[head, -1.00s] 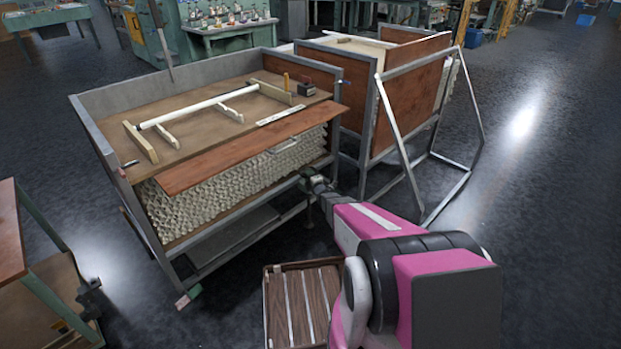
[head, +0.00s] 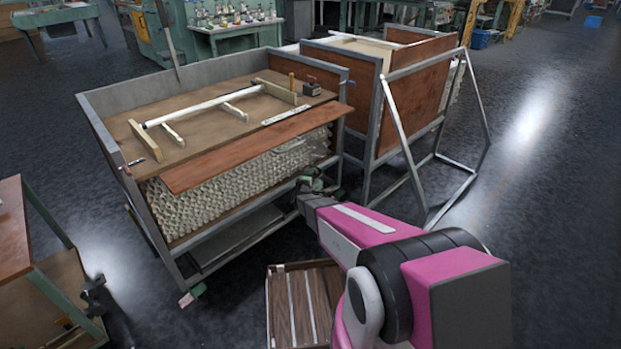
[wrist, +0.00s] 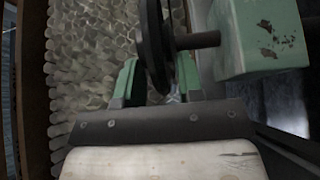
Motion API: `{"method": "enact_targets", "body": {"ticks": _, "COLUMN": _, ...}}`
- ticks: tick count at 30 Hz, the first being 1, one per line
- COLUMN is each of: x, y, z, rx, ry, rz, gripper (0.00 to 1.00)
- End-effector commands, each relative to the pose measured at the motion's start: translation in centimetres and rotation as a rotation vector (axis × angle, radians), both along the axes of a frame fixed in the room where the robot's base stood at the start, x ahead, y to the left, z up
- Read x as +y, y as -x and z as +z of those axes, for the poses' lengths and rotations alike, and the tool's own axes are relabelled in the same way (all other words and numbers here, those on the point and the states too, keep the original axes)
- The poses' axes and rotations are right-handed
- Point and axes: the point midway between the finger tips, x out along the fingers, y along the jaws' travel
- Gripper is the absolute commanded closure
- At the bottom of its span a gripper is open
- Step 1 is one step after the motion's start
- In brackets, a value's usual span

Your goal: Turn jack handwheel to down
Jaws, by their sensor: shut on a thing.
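The jack handwheel (wrist: 153,45) is a dark wheel seen nearly edge-on in the wrist view. A short dark shaft (wrist: 200,40) joins it to a chipped green housing (wrist: 262,38) on the right. My gripper (wrist: 156,78) has green fingers, one on each side of the wheel's lower rim, and is shut on it. In the head view my gripper (head: 306,190) is at the front right lower corner of the tubing cart; the wheel is too small and covered there to make out its turn position.
The metal cart (head: 160,245) holds stacked glass tubing (head: 235,190) under a brown board (head: 250,148). A sloping metal frame (head: 405,150) stands to the right. A wooden crate (head: 276,300) is on the floor below my arm. Open floor lies at the right.

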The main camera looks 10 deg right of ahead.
Motion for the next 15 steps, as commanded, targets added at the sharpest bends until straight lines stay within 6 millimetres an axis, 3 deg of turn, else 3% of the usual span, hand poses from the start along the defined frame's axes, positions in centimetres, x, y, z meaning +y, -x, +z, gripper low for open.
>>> {"method": "enact_targets", "body": {"ticks": 15, "x": 1.1, "y": -1.4, "z": -0.1, "rx": -0.001, "ry": -0.001, "rz": -0.414, "gripper": 0.89}}
